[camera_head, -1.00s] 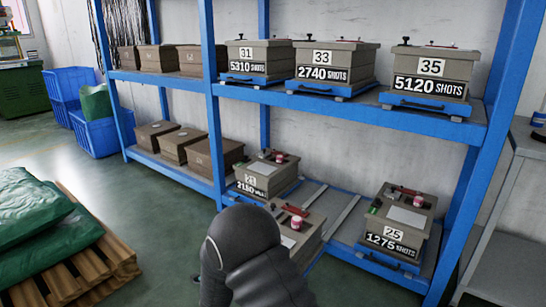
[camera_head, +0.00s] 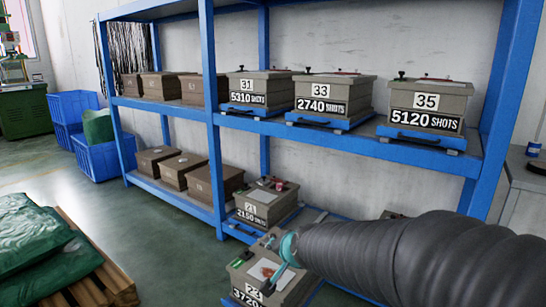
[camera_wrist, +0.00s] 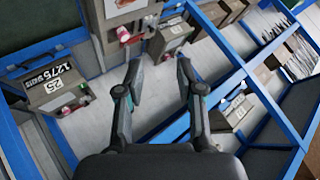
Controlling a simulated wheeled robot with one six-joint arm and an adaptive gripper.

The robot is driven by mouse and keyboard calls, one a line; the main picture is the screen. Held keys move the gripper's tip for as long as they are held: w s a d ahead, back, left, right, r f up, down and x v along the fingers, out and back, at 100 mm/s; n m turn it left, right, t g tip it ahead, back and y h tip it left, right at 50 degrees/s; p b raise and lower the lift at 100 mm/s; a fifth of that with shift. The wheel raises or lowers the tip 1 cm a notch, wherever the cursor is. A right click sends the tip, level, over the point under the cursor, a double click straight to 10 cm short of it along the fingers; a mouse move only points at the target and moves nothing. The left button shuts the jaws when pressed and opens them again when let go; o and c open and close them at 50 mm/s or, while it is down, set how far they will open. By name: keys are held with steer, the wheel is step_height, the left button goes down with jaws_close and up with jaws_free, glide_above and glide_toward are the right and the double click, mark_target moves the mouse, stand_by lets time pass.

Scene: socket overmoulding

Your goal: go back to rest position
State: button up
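The arm hides most of the box marked 25 there. Box 25 (camera_wrist: 55,90) shows at the left of the wrist view.
The blue rack (camera_head: 218,160) holds boxes marked 31 (camera_head: 262,88), 33 (camera_head: 325,95) and 35 (camera_head: 428,105) above, and box 21 (camera_head: 263,203) below. Blue crates (camera_head: 105,145) and a pallet (camera_head: 95,285) with green sacks stand left. Floor between pallet and rack is clear.

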steer(key=s+d+r+n+g+h, duration=0.1)
steer(key=s+d, duration=0.3)
steer(key=s, duration=0.4)
steer(key=s+d+r+n+g+h+p, duration=0.1)
steer(key=s+d+n, duration=0.2)
steer(key=s, duration=0.6)
steer(key=s+d+r+n+g+h+p, duration=0.1)
steer(key=s+d+r+g, duration=0.1)
steer(key=s+d, duration=0.5)
steer(key=shift+s+n, duration=0.4)
steer(key=shift+s, duration=0.35)
steer(key=shift+d, duration=0.1)
